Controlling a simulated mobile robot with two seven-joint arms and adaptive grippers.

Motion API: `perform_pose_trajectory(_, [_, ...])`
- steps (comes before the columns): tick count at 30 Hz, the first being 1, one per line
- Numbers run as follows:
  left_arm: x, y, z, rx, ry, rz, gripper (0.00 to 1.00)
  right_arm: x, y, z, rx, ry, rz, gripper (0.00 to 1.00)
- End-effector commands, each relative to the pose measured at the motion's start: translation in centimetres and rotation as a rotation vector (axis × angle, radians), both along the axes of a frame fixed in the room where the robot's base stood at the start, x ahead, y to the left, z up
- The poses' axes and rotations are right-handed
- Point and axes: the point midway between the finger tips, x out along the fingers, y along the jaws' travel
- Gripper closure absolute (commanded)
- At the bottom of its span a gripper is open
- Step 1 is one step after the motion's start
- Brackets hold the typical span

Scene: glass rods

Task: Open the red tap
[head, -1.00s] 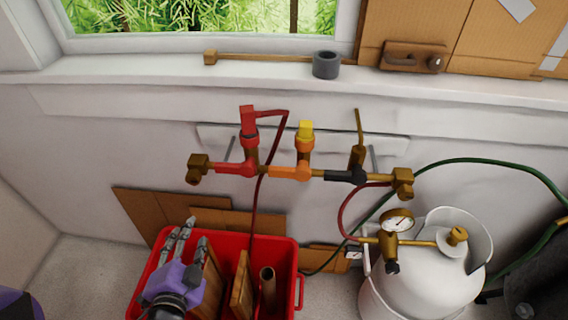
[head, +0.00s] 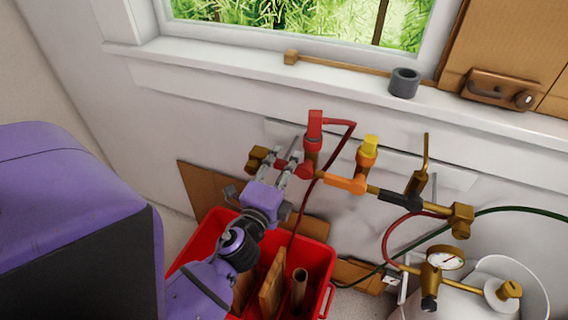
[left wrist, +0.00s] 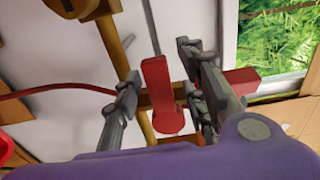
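The red tap's lever (left wrist: 157,85) lies between the two fingers of my left gripper (left wrist: 162,100) in the left wrist view. The fingers are apart, one on each side of it, with a small gap visible on the left side; contact on the right side is unclear. In the head view my left gripper (head: 286,168) reaches up to the left end of the brass pipe and covers most of the red lever. The red upright fitting (head: 314,140) with a red hose stands just right of the fingertips. My right gripper is not in view.
An orange lever (head: 345,184) with a yellow-topped fitting (head: 369,148) and a black lever (head: 400,198) sit further right on the pipe. A red crate (head: 318,258) stands below. A white gas cylinder (head: 520,282) with a gauge stands at lower right.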

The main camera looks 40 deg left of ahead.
Motion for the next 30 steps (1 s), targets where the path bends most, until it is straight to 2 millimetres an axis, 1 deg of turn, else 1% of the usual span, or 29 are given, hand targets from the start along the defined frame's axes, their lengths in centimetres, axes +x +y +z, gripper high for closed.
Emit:
perform_pose_trajectory(4, [0.3,0.1,0.0,0.0,0.001,0.0,0.62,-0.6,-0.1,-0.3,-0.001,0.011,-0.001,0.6])
perform_pose_trajectory(8, [0.2,0.1,-0.1,0.0,0.001,0.0,0.62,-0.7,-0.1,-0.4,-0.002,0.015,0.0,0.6])
perform_pose_trajectory(11, [0.2,0.1,-0.1,-0.001,0.001,0.0,0.72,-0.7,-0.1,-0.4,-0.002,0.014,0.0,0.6])
perform_pose_trajectory(17, [0.2,0.1,-0.1,-0.001,0.001,0.0,0.98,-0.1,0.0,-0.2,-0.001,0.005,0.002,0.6])
perform_pose_trajectory(18, [0.2,0.1,-0.1,-0.001,0.001,0.0,1.0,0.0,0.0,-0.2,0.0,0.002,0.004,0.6])
perform_pose_trajectory(24, [0.2,0.0,-0.1,-0.001,0.001,0.0,1.0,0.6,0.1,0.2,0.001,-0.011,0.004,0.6])
perform_pose_trajectory(30, [0.6,0.0,-0.1,-0.011,-0.002,0.0,1.0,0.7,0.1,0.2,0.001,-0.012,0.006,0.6])
